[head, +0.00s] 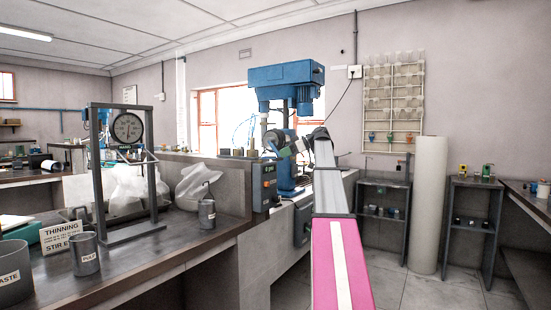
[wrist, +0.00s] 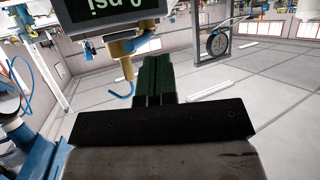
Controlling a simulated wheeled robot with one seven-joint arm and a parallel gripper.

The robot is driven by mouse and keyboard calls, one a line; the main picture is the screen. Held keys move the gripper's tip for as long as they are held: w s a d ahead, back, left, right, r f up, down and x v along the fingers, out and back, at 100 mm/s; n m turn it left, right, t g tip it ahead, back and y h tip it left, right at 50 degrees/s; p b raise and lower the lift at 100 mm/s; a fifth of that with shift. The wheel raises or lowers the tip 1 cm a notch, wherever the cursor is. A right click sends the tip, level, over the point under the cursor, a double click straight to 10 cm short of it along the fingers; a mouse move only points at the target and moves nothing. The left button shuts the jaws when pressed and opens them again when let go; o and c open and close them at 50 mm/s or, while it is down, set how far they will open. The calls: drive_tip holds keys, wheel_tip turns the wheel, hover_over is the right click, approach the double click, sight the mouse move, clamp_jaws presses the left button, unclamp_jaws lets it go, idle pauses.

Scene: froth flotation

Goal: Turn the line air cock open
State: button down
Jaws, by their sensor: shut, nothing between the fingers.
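My gripper (wrist: 154,66) shows in the wrist view with its dark green fingers together and nothing between them. A brass fitting (wrist: 124,46) sits just left of the fingertips, under a dark box with a display reading psi upside down (wrist: 105,10). A thin blue curved piece (wrist: 122,96) hangs by the fitting, left of the fingers. I cannot tell which part is the air cock's handle, or whether the fingers touch it. In the head view my arm reaches toward the blue flotation machine (head: 286,75); the cock is not clear there.
A bench (head: 150,262) on the left carries a gauge stand (head: 128,128), a pulp mug (head: 86,254) and a thinning sign (head: 61,236). A grey control box (head: 265,186) stands before the machine. A white roll (head: 428,205) stands right on open floor.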

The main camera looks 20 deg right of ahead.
sight(275, 158)
drive_tip(key=s+a+r+t+h, duration=0.25)
drive_tip(key=s+r+h, duration=0.25)
drive_tip(key=s+h, duration=0.25)
drive_tip(key=w+a+f, duration=0.2)
drive_tip(key=w+f, duration=0.4)
drive_tip(key=w, duration=0.4)
drive_tip(key=shift+f+n+g+h, duration=0.3)
drive_tip(key=shift+f+g+h, duration=0.05)
drive_tip(key=shift+h, duration=0.1)
